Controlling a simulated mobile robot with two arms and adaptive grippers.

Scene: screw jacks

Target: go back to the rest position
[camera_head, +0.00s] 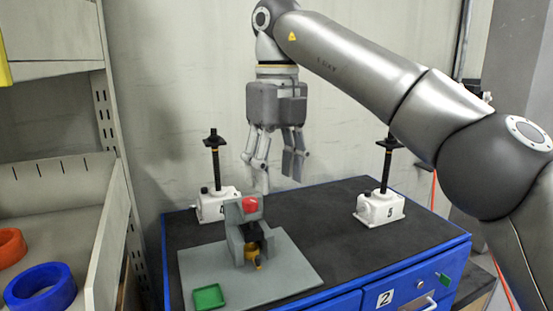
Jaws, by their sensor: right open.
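My right gripper (276,158) hangs open and empty, fingers pointing down, above the back of the blue cabinet's dark top (310,225). My right arm reaches in from the right side of the view. A white screw jack marked 5 (379,207) stands upright to the right of the gripper. A second white screw jack (213,203) stands to the left, its number partly hidden by the grey fixture. Both have black upright screws with a flat head. The gripper appears apart from both jacks. My left gripper is out of view.
A shelf (60,205) at left holds an orange ring (10,248) and a blue ring (40,288). A wall stands behind.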

